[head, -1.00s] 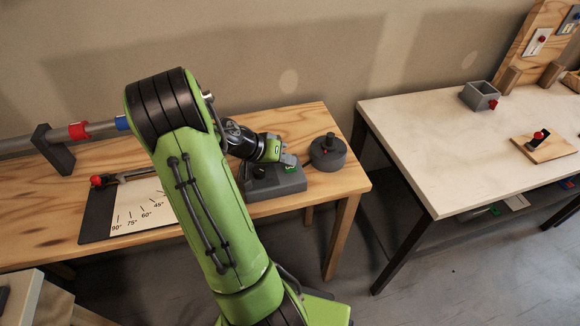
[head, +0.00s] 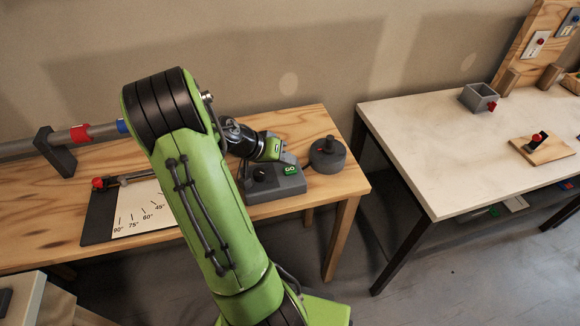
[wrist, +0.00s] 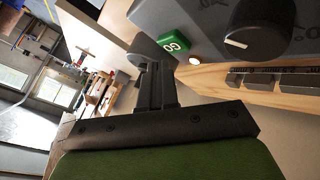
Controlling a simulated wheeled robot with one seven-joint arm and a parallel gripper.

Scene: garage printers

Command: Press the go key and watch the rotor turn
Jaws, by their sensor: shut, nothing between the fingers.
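The green go key (head: 290,170) is on the sloped front of a grey control box (head: 262,190), beside a black knob (head: 261,174). In the wrist view the go key (wrist: 174,46) and the knob (wrist: 252,28) show clearly. My gripper (head: 289,158) is shut and empty, just behind and above the key; in the wrist view its fingertips (wrist: 155,65) look apart from the key. The rotor (head: 327,158) is a round dark grey drum right of the box, with a red mark (head: 331,138) now at its far side.
A dial board (head: 128,221) with angle marks and a red-tipped pointer (head: 98,183) lies left on the wooden table. A grey pipe with a red band (head: 81,133) is behind it. A white-topped table (head: 420,150) stands at the right, across a gap.

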